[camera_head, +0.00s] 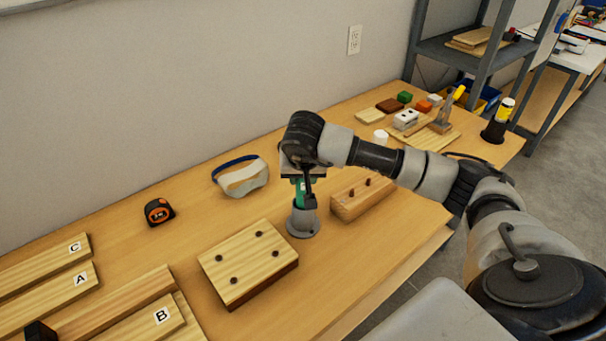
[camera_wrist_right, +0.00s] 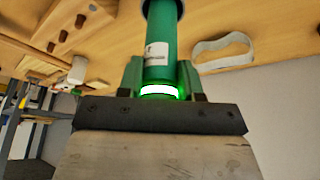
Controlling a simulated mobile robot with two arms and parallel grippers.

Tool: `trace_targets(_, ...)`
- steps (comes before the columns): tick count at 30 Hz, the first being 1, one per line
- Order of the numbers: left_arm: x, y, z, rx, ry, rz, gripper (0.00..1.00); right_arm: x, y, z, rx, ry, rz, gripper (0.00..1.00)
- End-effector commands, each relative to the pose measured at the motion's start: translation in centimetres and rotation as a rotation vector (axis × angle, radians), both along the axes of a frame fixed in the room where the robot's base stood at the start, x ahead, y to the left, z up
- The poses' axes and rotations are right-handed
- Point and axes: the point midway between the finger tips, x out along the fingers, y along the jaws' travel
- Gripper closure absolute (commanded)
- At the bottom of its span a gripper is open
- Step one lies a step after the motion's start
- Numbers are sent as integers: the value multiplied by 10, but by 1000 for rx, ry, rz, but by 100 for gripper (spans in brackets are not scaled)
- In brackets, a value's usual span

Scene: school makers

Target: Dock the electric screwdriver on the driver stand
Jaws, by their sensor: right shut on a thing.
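The green electric screwdriver (camera_head: 301,194) is upright in my right gripper (camera_head: 301,179), which is shut on it. In the right wrist view its green body (camera_wrist_right: 163,30) with a white label runs between the fingers of the gripper (camera_wrist_right: 162,82), and a bright ring glows at the near end. The grey driver stand (camera_head: 302,224) has a round base on the table. The screwdriver's lower part meets the stand's cup; how deep it sits is hidden. My left gripper is not in view.
A board with dark pegs (camera_head: 245,262) lies front left of the stand and a wooden block (camera_head: 362,198) close on its right. Safety goggles (camera_head: 241,177) and a tape measure (camera_head: 159,211) lie behind left. Labelled planks (camera_head: 45,298) fill the left end. A cylindrical holder (camera_head: 494,129) stands far right.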

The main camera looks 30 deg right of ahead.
Motion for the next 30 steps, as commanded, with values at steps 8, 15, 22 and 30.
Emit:
trace_targets(8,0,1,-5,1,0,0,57,0,0,-5,0,-1,-1,100)
trace_targets(15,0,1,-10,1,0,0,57,0,0,-10,0,-1,-1,100)
trace_targets(22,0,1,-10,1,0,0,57,0,0,-11,0,-1,-1,54)
trace_targets(30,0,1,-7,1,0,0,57,-1,0,-8,-1,0,0,54)
